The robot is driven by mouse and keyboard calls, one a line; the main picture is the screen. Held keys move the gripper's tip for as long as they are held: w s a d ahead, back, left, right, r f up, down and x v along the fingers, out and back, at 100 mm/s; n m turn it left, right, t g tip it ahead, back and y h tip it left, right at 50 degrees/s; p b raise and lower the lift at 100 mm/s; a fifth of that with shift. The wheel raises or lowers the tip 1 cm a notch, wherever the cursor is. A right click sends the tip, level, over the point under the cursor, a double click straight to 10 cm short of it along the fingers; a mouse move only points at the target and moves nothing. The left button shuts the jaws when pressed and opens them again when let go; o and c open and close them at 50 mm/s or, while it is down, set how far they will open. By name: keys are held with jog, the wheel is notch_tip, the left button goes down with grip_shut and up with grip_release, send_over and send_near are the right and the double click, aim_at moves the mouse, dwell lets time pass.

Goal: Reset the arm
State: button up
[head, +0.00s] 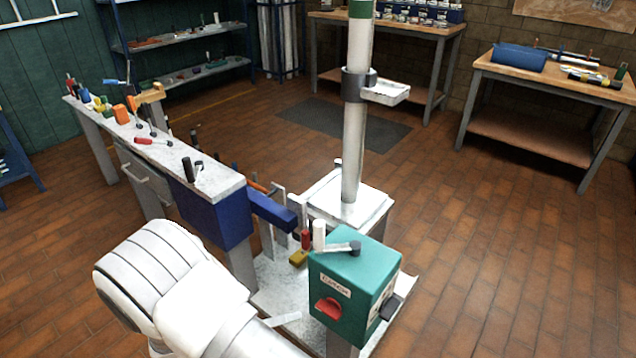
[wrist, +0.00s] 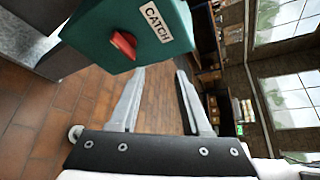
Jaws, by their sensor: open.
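My gripper (wrist: 160,73) shows in the wrist view with its two grey fingers apart and nothing between them. The teal box (wrist: 122,32), with a red knob (wrist: 123,45) and a label reading CATCH, is above and left of the fingertips in that view. In the head view my white arm (head: 185,285) fills the lower left, and my gripper is not clearly seen there. The teal box (head: 345,285) stands right of my arm, with a grey lever on top.
A white mast (head: 355,140) with a dark collar and small tray (head: 386,92) rises behind the box. Two wooden tables line the back. The brick floor at right (head: 500,250) is clear.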

jog(key=d+r+m+g+y, duration=0.35)
jog(key=d+r+m, duration=0.25)
jog(key=r+m, duration=0.3)
jog(key=d+r+m+g+y, duration=0.3)
jog(key=d+r+m+g, duration=0.1)
jog(key=d+r+m, duration=0.4)
jog(key=s+d+r+m+t+y, duration=0.3)
jog(key=s+d+r+m, duration=0.15)
jog(key=r+m, duration=0.35)
jog(key=s+d+r+m+t+y, duration=0.3)
jog(key=s+r+m, duration=0.3)
jog(key=m, duration=0.4)
notch_tip(320, 180, up, 19)
jog(key=p, duration=1.9)
jog(key=shift+s+r+m+p, duration=0.2)
jog(key=shift+m+p, duration=0.1)
jog(key=shift+p, duration=0.05)
jog(key=shift+a, duration=0.15)
